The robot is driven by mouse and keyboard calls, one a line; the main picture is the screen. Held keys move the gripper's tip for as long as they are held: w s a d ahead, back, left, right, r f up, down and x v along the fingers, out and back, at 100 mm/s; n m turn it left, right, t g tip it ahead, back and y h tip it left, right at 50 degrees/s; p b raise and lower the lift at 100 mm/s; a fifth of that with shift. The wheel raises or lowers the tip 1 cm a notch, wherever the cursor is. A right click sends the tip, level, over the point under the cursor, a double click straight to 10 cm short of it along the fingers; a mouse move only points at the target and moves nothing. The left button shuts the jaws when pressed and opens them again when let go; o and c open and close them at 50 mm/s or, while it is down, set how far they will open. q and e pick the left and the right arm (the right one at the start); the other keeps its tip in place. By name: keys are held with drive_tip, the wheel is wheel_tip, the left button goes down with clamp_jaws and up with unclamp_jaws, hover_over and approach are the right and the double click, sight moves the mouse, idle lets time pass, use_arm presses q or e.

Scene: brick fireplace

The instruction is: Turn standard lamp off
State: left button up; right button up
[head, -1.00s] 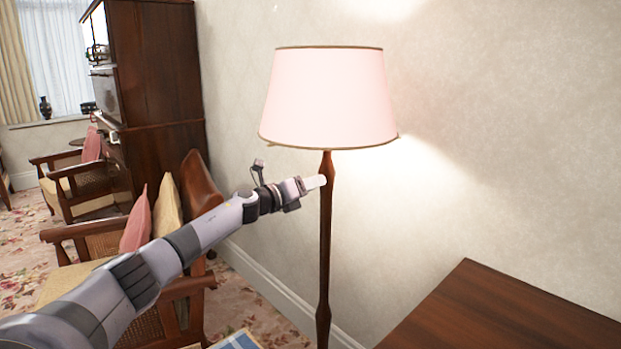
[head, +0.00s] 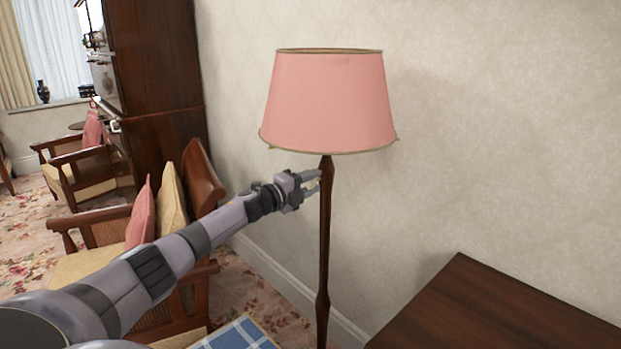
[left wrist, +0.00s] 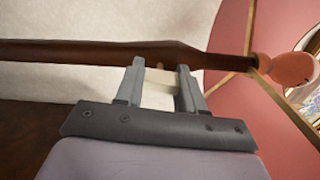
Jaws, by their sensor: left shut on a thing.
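The standard lamp has a pink shade (head: 328,102) and a dark wooden pole (head: 325,245), and stands upright by the wall. Its shade is unlit. My left gripper (head: 317,182) is at the upper pole, just below the shade, and is shut on the lamp there. In the left wrist view, the pole (left wrist: 90,52) runs across the fingertips (left wrist: 161,70), with the shade's pink inside (left wrist: 235,35) and the bulb (left wrist: 292,69) to the right. Exactly which part the fingers grip is hard to tell. My right gripper is not in view.
A dark wooden table (head: 490,310) stands at the lower right. Wooden armchairs with cushions (head: 170,208) and a tall dark cabinet (head: 155,80) are on the left. A blue checked cloth (head: 240,334) is at the bottom. The wall (head: 500,120) is close behind the lamp.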

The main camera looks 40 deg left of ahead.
sight(308, 184)
use_arm(q)
drive_tip(key=shift+n, duration=0.6)
drive_tip(key=o, duration=1)
drive_tip(key=shift+o, duration=0.2)
drive_tip(key=shift+p, duration=0.3)
drive_tip(key=shift+s+a+f, duration=0.1)
drive_tip(key=shift+s+a, duration=0.05)
drive_tip(key=shift+s, duration=1.3)
drive_tip(key=shift+s+a, duration=0.15)
drive_tip(key=shift+s, duration=1.95)
